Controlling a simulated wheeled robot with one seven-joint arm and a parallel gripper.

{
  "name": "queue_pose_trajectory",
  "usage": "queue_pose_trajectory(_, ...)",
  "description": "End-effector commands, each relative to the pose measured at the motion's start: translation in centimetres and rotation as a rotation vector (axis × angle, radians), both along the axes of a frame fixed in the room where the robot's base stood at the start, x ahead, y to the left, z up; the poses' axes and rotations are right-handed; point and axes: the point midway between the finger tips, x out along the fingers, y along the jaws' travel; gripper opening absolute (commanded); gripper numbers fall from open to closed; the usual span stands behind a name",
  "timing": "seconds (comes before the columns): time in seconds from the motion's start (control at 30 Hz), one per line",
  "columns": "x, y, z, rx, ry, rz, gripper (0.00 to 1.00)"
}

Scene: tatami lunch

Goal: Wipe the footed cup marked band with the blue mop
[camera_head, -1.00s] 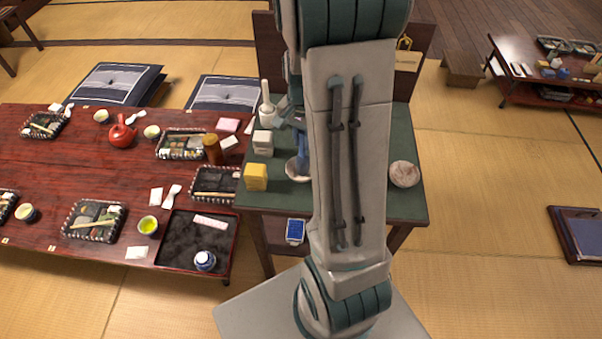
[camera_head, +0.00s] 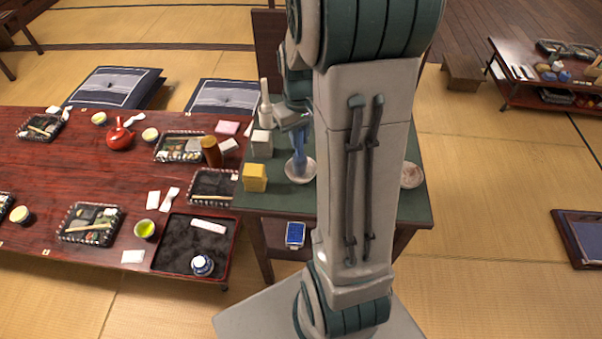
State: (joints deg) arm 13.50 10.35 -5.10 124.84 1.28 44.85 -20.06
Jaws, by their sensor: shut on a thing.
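My gripper (camera_head: 303,121) is above the green-topped side table (camera_head: 388,211), partly hidden by my own arm. It is shut on the blue mop (camera_head: 299,156), which points down, close to upright. The mop's lower end is over or in a pale round dish (camera_head: 290,174); I cannot tell whether they touch. A second pale, speckled dish (camera_head: 411,178) shows at the right of my arm, partly covered by it. I cannot make out a band marking on either dish, nor tell which is the footed cup.
A yellow block (camera_head: 255,178), a white box (camera_head: 262,143) and a white bottle (camera_head: 265,104) stand left of the mop. The red lunch table (camera_head: 60,172) adjoins on the left, with a dark tray (camera_head: 163,244) holding a blue-white cup (camera_head: 202,265). My arm hides the table's middle.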

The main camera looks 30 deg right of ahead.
Motion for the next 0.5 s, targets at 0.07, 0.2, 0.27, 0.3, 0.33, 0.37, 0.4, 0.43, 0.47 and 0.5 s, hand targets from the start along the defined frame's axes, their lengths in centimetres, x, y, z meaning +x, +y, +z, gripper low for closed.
queue_pose_trajectory(0.07,0.00,0.00,0.02,0.000,0.000,-0.001,0.00)
queue_pose_trajectory(0.2,0.00,0.00,0.02,0.000,0.000,-0.003,0.00)
queue_pose_trajectory(0.27,-0.01,0.00,0.02,0.000,0.000,-0.015,0.00)
queue_pose_trajectory(0.3,-0.03,0.01,0.03,0.000,0.000,-0.034,0.00)
queue_pose_trajectory(0.33,-0.06,0.02,0.03,0.000,0.000,-0.058,0.00)
queue_pose_trajectory(0.37,-0.08,0.03,0.04,0.000,0.001,-0.086,0.00)
queue_pose_trajectory(0.4,-0.13,0.03,0.04,0.000,0.001,-0.131,0.00)
queue_pose_trajectory(0.43,-0.17,0.03,0.06,0.000,0.001,-0.167,0.00)
queue_pose_trajectory(0.47,-0.20,0.04,0.05,0.000,0.001,-0.203,0.00)
queue_pose_trajectory(0.5,-0.24,0.06,0.05,0.000,0.002,-0.251,0.00)
